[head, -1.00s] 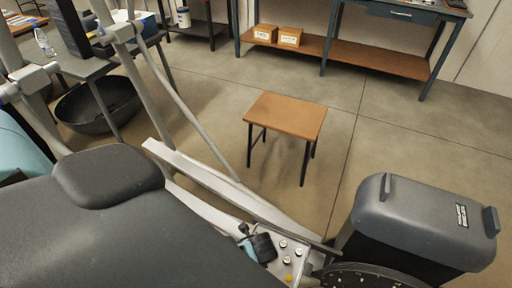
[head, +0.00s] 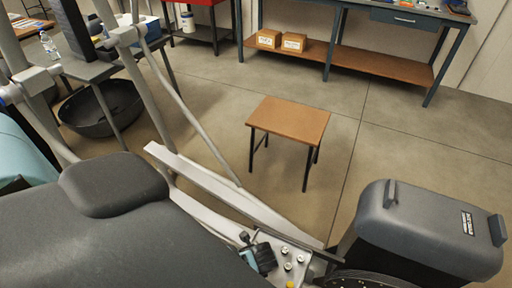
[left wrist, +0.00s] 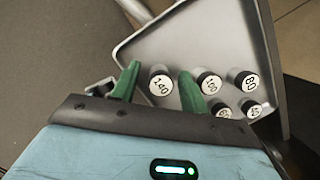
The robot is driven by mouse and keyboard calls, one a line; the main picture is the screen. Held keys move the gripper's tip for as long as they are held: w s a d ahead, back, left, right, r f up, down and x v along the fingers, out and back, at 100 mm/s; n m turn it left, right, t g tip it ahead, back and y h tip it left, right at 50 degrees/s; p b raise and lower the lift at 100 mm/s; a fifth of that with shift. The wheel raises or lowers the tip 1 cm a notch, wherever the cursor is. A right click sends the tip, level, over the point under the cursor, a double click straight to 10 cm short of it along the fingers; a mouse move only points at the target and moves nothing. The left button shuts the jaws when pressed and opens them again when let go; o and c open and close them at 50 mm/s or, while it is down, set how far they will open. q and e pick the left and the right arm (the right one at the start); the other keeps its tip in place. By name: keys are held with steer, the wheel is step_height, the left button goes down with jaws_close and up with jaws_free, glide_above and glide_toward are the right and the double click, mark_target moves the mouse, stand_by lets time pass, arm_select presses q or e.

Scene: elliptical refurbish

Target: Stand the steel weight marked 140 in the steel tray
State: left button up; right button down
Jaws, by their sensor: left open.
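The steel weight marked 140 (left wrist: 160,84) shows its round white top in the left wrist view, at the left of a group of weights. My left gripper (left wrist: 160,68) is open, with one green finger on either side of the 140 weight in the picture. I cannot tell whether the fingers touch it. The weights stand on a grey, rimmed, tray-like surface (left wrist: 190,35); I cannot tell if this is the steel tray. In the head view my left gripper (head: 261,256) is left of the small white weight tops (head: 300,259). My right gripper is not in view.
Weights marked 100 (left wrist: 209,82) and 80 (left wrist: 245,82) stand close on the right, with two smaller ones below. A dark grey housing (head: 428,225) is right of the weights. A small brown-topped table (head: 290,118) stands beyond on open floor.

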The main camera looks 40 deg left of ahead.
arm_select(q)
steer(key=p+v, duration=0.3)
steer(key=v, duration=0.9)
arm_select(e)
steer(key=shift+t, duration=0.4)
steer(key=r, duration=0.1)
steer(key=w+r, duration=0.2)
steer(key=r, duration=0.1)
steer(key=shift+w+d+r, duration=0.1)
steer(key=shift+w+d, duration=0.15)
arm_select(q)
steer(key=shift+s+r, duration=0.1)
steer(key=s+d+f+n+t+h, duration=0.1)
steer(key=s+d+f+n+h, duration=0.15)
steer(key=s+n, duration=0.3)
steer(key=s+a+r+n+t+h, duration=0.1)
steer(key=s+r+n+t, duration=0.1)
steer(key=s+n, duration=0.4)
steer(key=s+a+r+n+t+h, duration=0.1)
steer(key=s+r+n+t, duration=0.1)
steer(key=s+n, duration=0.4)
steer(key=n+t, duration=0.1)
steer(key=n, duration=0.4)
steer(key=shift+s+a+r+t, duration=0.25)
steer(key=shift+a+r+t, duration=0.05)
steer(key=shift+r+t, duration=0.1)
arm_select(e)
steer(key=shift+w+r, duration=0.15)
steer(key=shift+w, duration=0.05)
